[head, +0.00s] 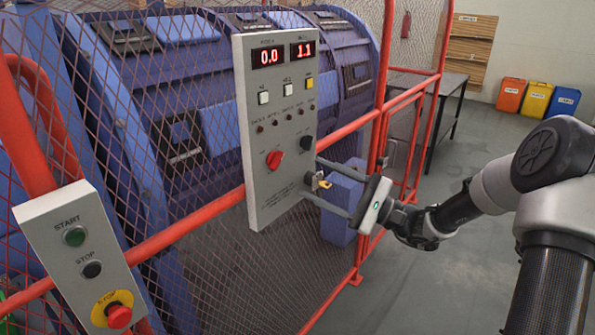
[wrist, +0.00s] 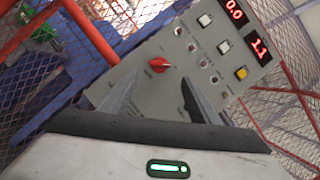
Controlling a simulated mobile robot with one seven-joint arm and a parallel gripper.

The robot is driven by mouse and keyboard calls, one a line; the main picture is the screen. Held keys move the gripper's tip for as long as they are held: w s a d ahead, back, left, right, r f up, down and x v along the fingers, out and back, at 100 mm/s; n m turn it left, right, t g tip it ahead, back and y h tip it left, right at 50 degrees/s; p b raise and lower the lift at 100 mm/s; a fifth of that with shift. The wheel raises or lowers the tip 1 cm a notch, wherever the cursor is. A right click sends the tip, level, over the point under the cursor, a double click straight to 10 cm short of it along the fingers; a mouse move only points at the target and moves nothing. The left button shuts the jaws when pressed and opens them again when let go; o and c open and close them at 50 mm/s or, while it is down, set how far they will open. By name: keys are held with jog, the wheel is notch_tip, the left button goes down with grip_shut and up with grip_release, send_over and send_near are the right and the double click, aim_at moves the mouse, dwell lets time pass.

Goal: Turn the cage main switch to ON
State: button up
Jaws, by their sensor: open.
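A grey control panel (head: 280,110) hangs on the cage mesh, with a red rotary knob (head: 274,159) low on its face and a black knob (head: 306,143) to its right. The labels are too small to read, so I cannot tell which position the red knob is in. My gripper (head: 311,178) is open at the panel's lower right. In the wrist view the red knob (wrist: 159,65) lies just beyond and between the fingertips (wrist: 158,82), apart from them. A small brass-coloured piece (head: 320,182) shows between the fingers in the head view.
The panel also carries red displays (head: 284,53), push buttons and small lamps. A start/stop box (head: 80,255) with a red mushroom button (head: 118,315) is at lower left. Red rails (head: 190,232) and mesh border the blue machine (head: 215,95).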

jog(key=v, duration=0.9)
